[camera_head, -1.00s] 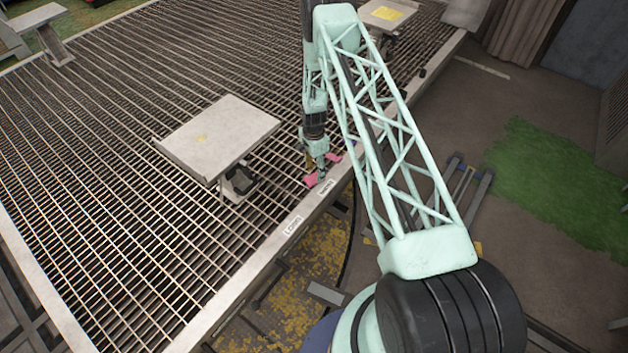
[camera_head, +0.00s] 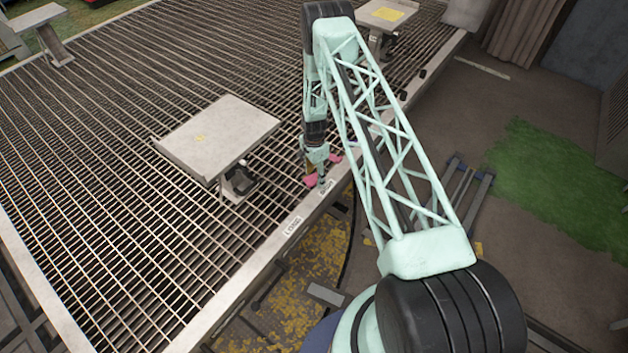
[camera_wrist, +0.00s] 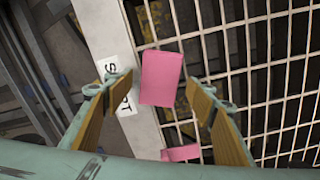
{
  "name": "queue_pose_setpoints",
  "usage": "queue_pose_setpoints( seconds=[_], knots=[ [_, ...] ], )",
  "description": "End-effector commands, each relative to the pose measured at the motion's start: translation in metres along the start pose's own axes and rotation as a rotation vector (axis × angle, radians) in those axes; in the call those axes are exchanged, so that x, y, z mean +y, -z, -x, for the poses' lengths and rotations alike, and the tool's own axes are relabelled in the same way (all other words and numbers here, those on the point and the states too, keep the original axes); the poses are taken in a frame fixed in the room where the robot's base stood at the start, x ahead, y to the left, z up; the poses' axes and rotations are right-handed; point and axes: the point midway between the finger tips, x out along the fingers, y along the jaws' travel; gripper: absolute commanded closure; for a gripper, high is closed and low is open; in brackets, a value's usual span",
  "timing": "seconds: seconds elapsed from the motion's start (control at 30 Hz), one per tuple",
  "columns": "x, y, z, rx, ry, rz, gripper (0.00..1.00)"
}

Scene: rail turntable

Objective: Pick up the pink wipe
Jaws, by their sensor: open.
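A pink rectangular wipe (camera_wrist: 161,78) shows in the wrist view between the open fingers of my gripper (camera_wrist: 157,90), with visible space on both sides. It lies over the pale edge bar and the start of the grating. A second, smaller pink piece (camera_wrist: 182,153) shows below it. In the head view, pink patches show on both sides of my gripper (camera_head: 321,183) at the grating's right edge: one pink patch (camera_head: 310,181) at left and another pink patch (camera_head: 336,159) at upper right. My gripper partly hides them. The height between fingers and wipe is unclear.
A slatted metal grating (camera_head: 110,130) fills the left, with a pale edge bar (camera_head: 255,272) carrying white labels. A grey raised plate (camera_head: 220,135) on a post stands left of my gripper. Another raised plate with a yellow patch (camera_head: 387,14) stands at the back.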

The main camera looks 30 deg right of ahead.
Motion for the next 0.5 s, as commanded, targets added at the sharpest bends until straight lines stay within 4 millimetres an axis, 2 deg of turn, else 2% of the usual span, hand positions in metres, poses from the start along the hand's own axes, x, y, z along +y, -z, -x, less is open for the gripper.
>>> queue_pose_setpoints(
  seconds=[0.07,0.3,0.5],
  knots=[
    [0.0000,0.0000,0.0001,0.000,0.000,0.000,0.50],
    [0.0000,0.0000,0.0000,0.000,0.000,0.000,0.72],
    [0.0000,0.0000,0.0001,0.000,0.000,0.000,0.74]
  ],
)
